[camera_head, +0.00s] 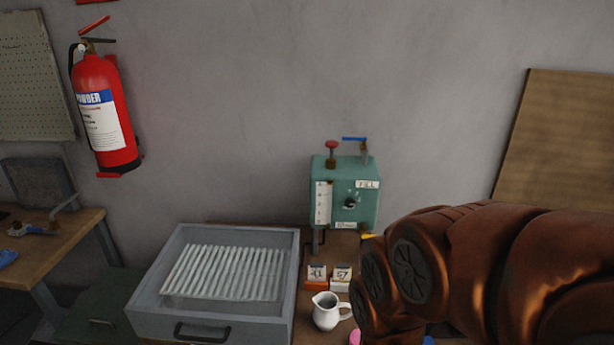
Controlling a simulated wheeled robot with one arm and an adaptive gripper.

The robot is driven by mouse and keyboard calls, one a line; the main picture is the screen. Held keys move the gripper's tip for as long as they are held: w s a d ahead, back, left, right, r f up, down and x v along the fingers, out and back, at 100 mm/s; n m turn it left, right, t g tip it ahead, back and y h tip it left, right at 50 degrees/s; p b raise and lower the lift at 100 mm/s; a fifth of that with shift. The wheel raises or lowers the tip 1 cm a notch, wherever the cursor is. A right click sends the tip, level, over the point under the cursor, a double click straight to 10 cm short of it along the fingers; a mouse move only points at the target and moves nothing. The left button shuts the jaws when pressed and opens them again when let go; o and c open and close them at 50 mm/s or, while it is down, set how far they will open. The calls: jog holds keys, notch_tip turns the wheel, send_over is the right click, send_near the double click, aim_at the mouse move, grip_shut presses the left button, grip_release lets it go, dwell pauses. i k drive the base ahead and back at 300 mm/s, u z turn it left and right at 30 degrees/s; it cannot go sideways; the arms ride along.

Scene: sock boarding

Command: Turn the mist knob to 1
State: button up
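A green box-shaped machine (331,167) stands against the wall, right of centre. A dark round knob (350,203) sits on its front face; its setting is too small to read. A label reading FILL (367,184) is above the knob, and a small label (346,225) below it is not legible. I cannot tell for sure that this knob is the mist knob. My copper-coloured arm fills the lower right, right of the machine and in front of it. My gripper does not show.
A grey tray (212,317) with white ribbed rods stands left of the machine. Two small numbered blocks (316,274) (341,276) and a white jug (326,311) stand in front of it. A red valve handle (332,143) and a blue lever (354,139) rise from its top.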

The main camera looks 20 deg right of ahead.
aim_at(349, 202)
jog(key=k, duration=1.3)
jog(key=u, duration=0.6)
jog(key=i, duration=0.65)
jog(key=u, duration=0.65)
jog(key=i, duration=0.8)
jog(key=z, duration=0.65)
jog(key=i, duration=0.8)
jog(key=z, duration=0.65)
